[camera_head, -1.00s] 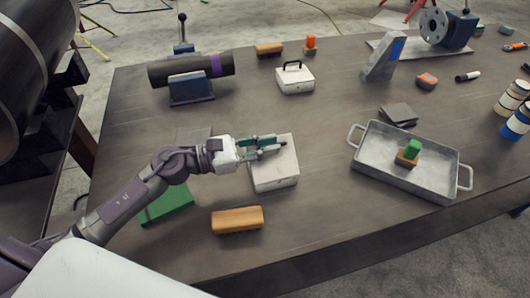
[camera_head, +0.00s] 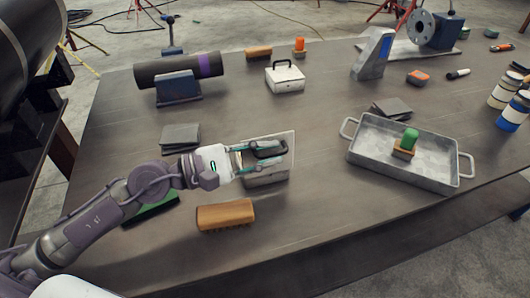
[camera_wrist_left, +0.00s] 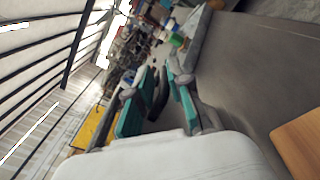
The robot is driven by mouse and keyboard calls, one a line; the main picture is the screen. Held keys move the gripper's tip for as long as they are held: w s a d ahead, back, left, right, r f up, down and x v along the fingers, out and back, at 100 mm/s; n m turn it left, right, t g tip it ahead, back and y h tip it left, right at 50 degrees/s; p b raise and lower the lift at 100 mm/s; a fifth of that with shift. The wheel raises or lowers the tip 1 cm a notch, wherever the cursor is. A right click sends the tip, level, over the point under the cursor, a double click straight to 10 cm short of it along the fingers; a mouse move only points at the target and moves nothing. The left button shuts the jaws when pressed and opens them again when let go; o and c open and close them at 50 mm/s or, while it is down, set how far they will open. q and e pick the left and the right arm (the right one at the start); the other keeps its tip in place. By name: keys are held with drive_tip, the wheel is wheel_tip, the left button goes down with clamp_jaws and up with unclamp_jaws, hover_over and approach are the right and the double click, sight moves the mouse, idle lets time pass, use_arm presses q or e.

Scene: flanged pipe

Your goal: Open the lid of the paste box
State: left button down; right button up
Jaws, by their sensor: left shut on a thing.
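The pale paste box (camera_head: 266,179) stands on the table in the middle of the head view. Its lid (camera_head: 286,139) looks tilted up from the box, with a dark handle (camera_head: 268,153) on the face towards my arm. My left gripper (camera_head: 270,156) reaches in from the left and is shut on this handle. In the left wrist view the dark handle (camera_wrist_left: 158,94) shows between the teal finger pads of the gripper (camera_wrist_left: 157,100). The fingers and handle hide part of the lid, and the box's inside cannot be seen. My right gripper is not in view.
A wooden brush (camera_head: 225,215) lies close in front of the box. A grey metal tray (camera_head: 365,162) with a green-topped block (camera_head: 408,141) stands to the right. A second handled white box (camera_head: 285,80) and a dark pipe (camera_head: 178,70) stand behind.

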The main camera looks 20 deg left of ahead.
use_arm(q)
drive_tip(key=shift+s+d+f, duration=0.15)
drive_tip(key=shift+s+f, duration=0.05)
drive_tip(key=shift+f, duration=0.35)
drive_tip(key=c, duration=1.2)
unclamp_jaws()
drive_tip(key=shift+w, duration=0.1)
drive_tip(key=shift+c, duration=0.2)
drive_tip(key=shift+a, duration=0.25)
drive_tip(key=v, duration=1.1)
drive_tip(key=shift+s+a+r, duration=0.2)
drive_tip(key=shift+s+r, duration=0.05)
drive_tip(key=shift+r, duration=0.1)
